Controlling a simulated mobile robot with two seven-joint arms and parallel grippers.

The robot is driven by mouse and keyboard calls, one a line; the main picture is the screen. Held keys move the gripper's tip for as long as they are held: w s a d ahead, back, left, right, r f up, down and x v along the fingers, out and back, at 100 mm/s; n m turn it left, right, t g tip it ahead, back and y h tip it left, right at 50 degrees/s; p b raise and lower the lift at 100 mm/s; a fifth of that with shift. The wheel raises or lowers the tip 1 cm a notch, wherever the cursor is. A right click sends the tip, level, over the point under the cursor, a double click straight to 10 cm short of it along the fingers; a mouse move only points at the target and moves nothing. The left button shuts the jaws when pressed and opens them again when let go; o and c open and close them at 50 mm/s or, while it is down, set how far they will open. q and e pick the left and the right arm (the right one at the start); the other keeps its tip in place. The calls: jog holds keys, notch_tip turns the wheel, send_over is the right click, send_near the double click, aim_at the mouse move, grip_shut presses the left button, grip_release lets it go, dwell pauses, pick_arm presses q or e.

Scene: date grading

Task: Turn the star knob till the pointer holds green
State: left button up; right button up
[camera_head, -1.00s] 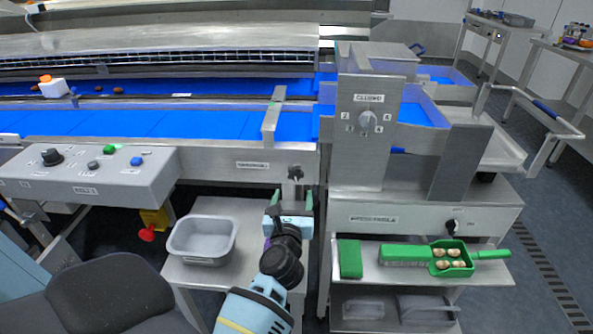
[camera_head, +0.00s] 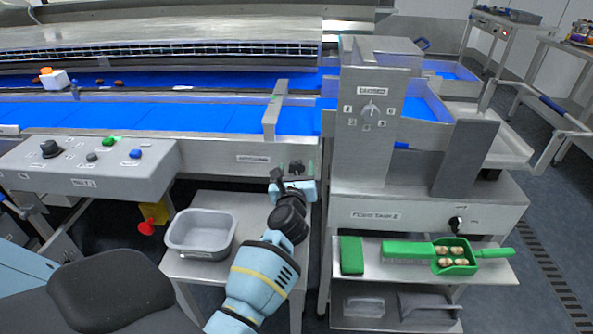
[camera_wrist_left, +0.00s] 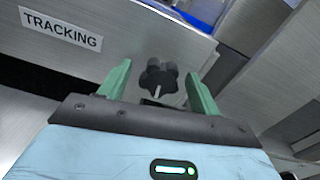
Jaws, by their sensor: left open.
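In the head view the dark knob (camera_head: 296,166) is small and partly hidden by my gripper. My left gripper (camera_head: 292,176) is open just below and in front of it. In the left wrist view its two green fingers (camera_wrist_left: 158,82) stand on either side of the knob, with gaps; I see no grip on it. A thin pale stem shows at the knob. I cannot make out a pointer or a green zone. My right gripper is out of view.
The grey control box (camera_head: 90,165) is at left. A grey bin (camera_head: 201,232) stands on a low table beside my left arm. The grader housing (camera_head: 362,145) with a dial is close on the right. A green scoop (camera_head: 455,255) lies on the shelf below.

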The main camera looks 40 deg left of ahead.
pick_arm(q)
jog(key=shift+w+a, duration=0.1)
jog(key=shift+w, duration=0.05)
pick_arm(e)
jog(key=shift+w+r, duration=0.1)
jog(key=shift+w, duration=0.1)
pick_arm(q)
jog(key=c, duration=1)
jog(key=shift+o, duration=0.2)
jog(key=m+p, duration=0.1)
jog(key=m, duration=0.1)
jog(key=shift+r+m+p, duration=0.3)
jog(key=shift+p, duration=0.1)
jog(key=shift+m, duration=0.4)
jog(key=shift+f+m+p, duration=0.2)
jog(key=shift+m+p, duration=0.1)
jog(key=shift+m, duration=0.1)
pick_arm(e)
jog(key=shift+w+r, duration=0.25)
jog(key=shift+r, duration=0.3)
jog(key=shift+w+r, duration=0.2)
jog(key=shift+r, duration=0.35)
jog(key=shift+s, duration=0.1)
pick_arm(q)
jog(key=o, duration=1)
jog(key=shift+c, duration=0.2)
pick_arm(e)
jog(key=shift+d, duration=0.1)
